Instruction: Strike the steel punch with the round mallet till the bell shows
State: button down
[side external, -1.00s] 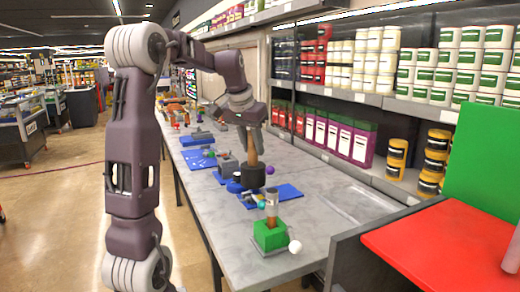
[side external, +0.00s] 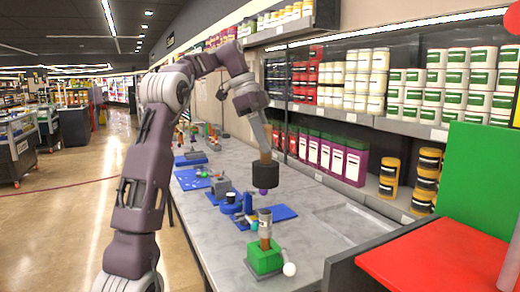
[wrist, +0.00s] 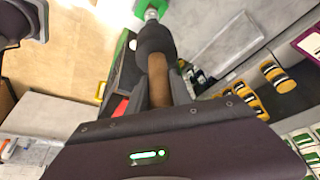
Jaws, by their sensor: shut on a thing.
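My gripper (side external: 264,148) is shut on the wooden handle of the round mallet (side external: 265,175). The mallet hangs down, with a dark round head and a purple face below. The steel punch (side external: 265,222) stands upright in a green block (side external: 264,258) on the table. The mallet head is above and behind the punch in the side view, apart from it. In the wrist view the handle (wrist: 158,82) runs from my gripper to the dark head, with the punch (wrist: 151,14) and green block just beyond. A white ball (side external: 289,269) sits beside the block; I cannot tell whether it is the bell.
Blue mats (side external: 277,213) and blue parts (side external: 231,205) lie behind the block on the grey table (side external: 325,238). More small parts lie farther back. A shelf of cans and purple boxes (side external: 330,153) lines the right. A red and green stand (side external: 440,258) is at front right.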

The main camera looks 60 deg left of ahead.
aim_at(266, 163)
dwell(0.3)
jog(key=shift+f, duration=2.45)
jog(key=shift+s+f, duration=0.1)
jog(key=shift+f, duration=2.1)
jog(key=shift+r, duration=1.6)
jog(key=shift+f, duration=0.3)
